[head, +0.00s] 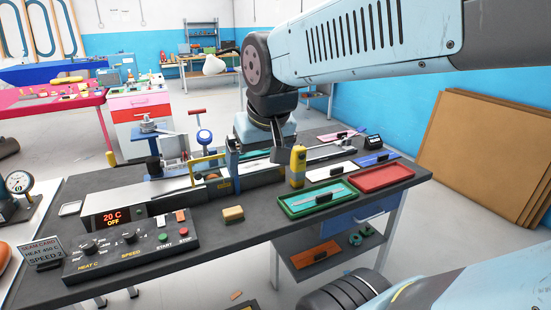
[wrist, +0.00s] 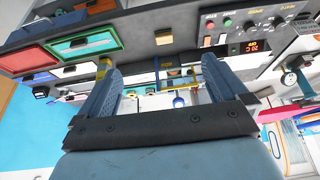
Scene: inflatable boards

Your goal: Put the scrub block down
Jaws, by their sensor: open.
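A small tan-yellow block (head: 233,214), which I take to be the scrub block, lies flat on the dark bench top (head: 225,245) near its front edge, right of the control panel. It also shows in the wrist view (wrist: 164,40), upside down, beyond the fingers and apart from them. My gripper (head: 256,160) hangs over the back part of the bench, behind the block. In the wrist view my gripper (wrist: 160,78) has its two blue fingers wide apart, with nothing held between them. In the head view my arm's end partly hides the machine behind.
A control panel (head: 130,244) with knobs and buttons stands left of the block. A green tray (head: 318,199) and a red tray (head: 381,178) lie to the right. A yellow upright piece (head: 297,166) stands near my gripper. Bare bench surrounds the block.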

